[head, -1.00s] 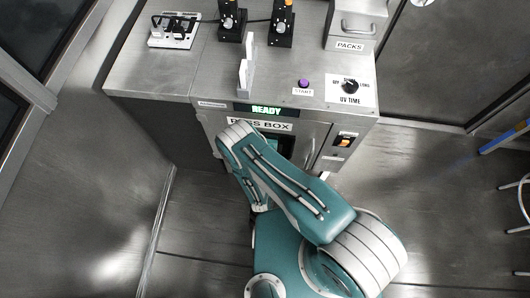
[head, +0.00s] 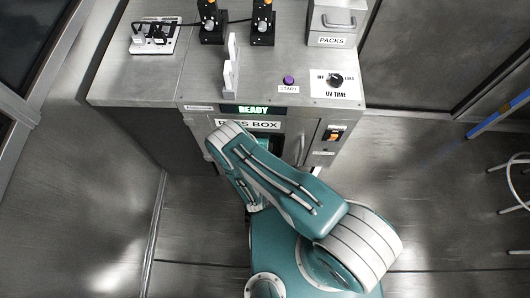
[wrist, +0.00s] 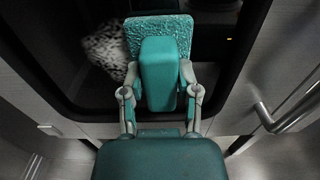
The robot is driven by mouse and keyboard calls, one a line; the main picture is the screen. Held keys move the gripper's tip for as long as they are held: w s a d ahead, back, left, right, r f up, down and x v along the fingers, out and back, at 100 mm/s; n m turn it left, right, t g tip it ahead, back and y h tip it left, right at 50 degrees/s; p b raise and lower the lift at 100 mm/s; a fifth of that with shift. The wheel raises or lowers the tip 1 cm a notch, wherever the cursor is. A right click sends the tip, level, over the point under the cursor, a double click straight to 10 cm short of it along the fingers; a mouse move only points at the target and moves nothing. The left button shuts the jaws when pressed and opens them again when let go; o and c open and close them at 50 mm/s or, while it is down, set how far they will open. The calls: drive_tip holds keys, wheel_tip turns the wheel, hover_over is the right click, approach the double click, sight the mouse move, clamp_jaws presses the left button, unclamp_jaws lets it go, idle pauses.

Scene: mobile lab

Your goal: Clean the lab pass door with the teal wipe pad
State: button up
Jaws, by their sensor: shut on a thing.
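In the wrist view my gripper (wrist: 159,82) is shut on the block handle of the teal wipe pad (wrist: 160,24). The pad's textured face is up against or just in front of the dark window of the pass door (wrist: 75,95); I cannot tell whether it touches. A white speckled smudge (wrist: 104,48) shows on the window, left of the pad and partly behind it. In the head view my arm hides the gripper and much of the door, below the PASS BOX label (head: 262,125).
A metal bar handle (wrist: 282,118) stands out right of the window. The box top holds a purple START button (head: 289,80), a UV TIME dial (head: 336,79), a PACKS box (head: 334,22) and upright white pieces (head: 231,67). A stool (head: 515,185) is at far right; floor at left is clear.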

drive_tip(key=a, duration=0.8)
drive_tip(key=shift+w, duration=0.45)
idle(0.3)
drive_tip(key=s, duration=0.6)
drive_tip(key=shift+a, duration=0.15)
drive_tip(key=shift+s, duration=0.15)
idle(0.3)
drive_tip(key=s, duration=0.2)
drive_tip(key=shift+s+a, duration=0.1)
drive_tip(key=shift+s, duration=0.3)
drive_tip(key=shift+w, duration=0.1)
